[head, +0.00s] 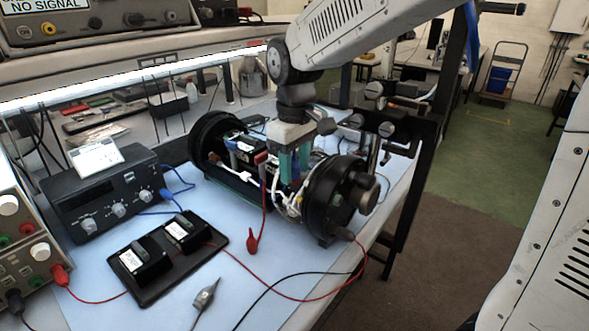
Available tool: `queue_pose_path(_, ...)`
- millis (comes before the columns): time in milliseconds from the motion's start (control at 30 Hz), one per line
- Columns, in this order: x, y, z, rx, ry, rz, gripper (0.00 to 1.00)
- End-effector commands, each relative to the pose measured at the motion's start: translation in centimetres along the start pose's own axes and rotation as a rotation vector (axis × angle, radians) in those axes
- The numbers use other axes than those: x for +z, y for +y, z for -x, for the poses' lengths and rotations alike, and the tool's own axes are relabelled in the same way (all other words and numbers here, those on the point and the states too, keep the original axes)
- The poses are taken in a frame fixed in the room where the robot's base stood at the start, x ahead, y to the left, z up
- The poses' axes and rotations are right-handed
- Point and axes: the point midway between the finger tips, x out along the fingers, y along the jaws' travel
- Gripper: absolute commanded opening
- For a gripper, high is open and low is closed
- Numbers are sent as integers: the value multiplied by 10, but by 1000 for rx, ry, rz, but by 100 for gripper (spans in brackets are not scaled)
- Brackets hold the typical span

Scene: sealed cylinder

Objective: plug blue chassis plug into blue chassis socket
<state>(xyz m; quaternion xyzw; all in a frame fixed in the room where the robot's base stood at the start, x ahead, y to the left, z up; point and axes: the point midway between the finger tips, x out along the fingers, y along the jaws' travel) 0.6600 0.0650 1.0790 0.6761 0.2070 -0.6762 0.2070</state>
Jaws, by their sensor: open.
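The open chassis (225,178), a black frame with two round end plates, lies on the light blue bench mat. Electronics and white wires fill it. My gripper (294,178) points down over the chassis, near the right end plate. Its teal fingers are open and reach down among the wires. A bluish patch shows between the fingers, but I cannot tell whether it is the blue plug. A small blue part (244,146) shows on the electronics left of the gripper. I cannot tell whether it is the plug or the socket. The fingers hide part of the chassis interior.
A black tray (205,252) holds two black boxes at the front left. A dark instrument (105,192) stands at left. A black stand (425,150) is close on the right. Loose cables cross the front mat.

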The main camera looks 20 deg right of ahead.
Motion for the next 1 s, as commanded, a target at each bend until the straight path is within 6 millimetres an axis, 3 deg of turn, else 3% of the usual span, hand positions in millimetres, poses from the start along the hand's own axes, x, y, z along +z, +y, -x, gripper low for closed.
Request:
queue_pose_path(433, 0, 0, 0, 0, 0, 0, 44)
queue_pose_path(467, 0, 0, 0, 0, 0, 0, 38)
queue_pose_path(600, 0, 0, 0, 0, 0, 0, 0)
queue_pose_path(1000, 0, 0, 6, 1, 2, 0, 0)
